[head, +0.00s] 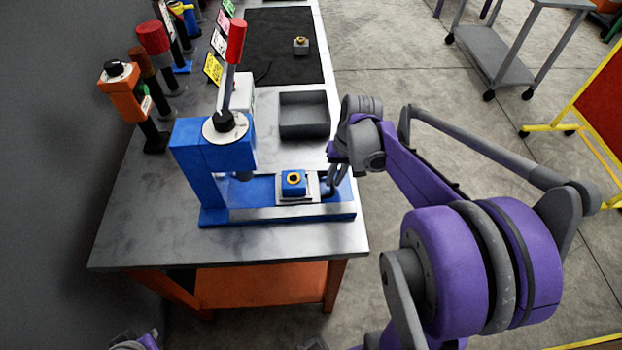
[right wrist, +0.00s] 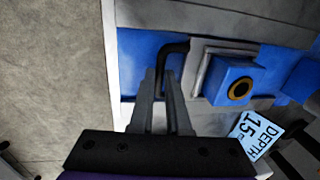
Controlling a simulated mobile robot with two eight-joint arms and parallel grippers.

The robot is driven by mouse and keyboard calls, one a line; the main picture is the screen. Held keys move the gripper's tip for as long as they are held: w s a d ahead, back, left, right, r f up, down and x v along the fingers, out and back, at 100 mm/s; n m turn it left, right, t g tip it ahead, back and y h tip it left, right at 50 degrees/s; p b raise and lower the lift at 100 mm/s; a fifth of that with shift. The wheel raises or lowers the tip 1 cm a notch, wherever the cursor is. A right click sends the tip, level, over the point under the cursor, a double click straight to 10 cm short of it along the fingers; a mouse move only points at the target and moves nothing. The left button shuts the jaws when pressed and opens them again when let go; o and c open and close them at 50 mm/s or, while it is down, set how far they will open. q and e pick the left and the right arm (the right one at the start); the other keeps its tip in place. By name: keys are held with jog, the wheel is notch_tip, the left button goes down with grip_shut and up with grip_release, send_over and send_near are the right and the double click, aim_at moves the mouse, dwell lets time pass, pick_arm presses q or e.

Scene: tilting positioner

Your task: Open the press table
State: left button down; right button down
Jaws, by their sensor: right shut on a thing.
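The press is a blue stand (head: 205,165) on the near part of the bench, with a red-knobbed lever on top. Its press table (head: 284,198), a pale plate, sits on the blue base to the right of the column and carries a blue block with a yellow-rimmed hole (head: 294,182). The plate also shows in the right wrist view (right wrist: 199,72). A dark bent handle (right wrist: 174,47) is at the plate's outer side. My right gripper (right wrist: 163,85) is shut on this handle. It also shows in the head view (head: 336,178), its fingertips partly hidden. My left gripper's fingers are not seen.
A grey open tray (head: 304,132) stands behind the press table. A black mat (head: 262,45) with a small part lies farther back. Tools, including an orange one (head: 125,98), line the left wall. The floor right of the bench is clear up to a cart.

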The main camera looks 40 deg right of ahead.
jog(key=shift+s+d, duration=0.45)
jog(key=shift+d, duration=0.25)
jog(key=shift+s+d, duration=0.4)
jog(key=shift+d, duration=0.3)
jog(key=shift+s+d, duration=0.45)
jog(key=shift+d, duration=0.25)
jog(key=c, duration=0.9)
grip_release()
jog(key=r, duration=0.3)
jog(key=d+r, duration=0.1)
jog(key=r, duration=0.3)
jog(key=s+r, duration=0.1)
jog(key=r, duration=0.2)
jog(key=shift+d+r, duration=0.3)
jog(key=shift+r, duration=0.05)
jog(key=shift+a, duration=0.15)
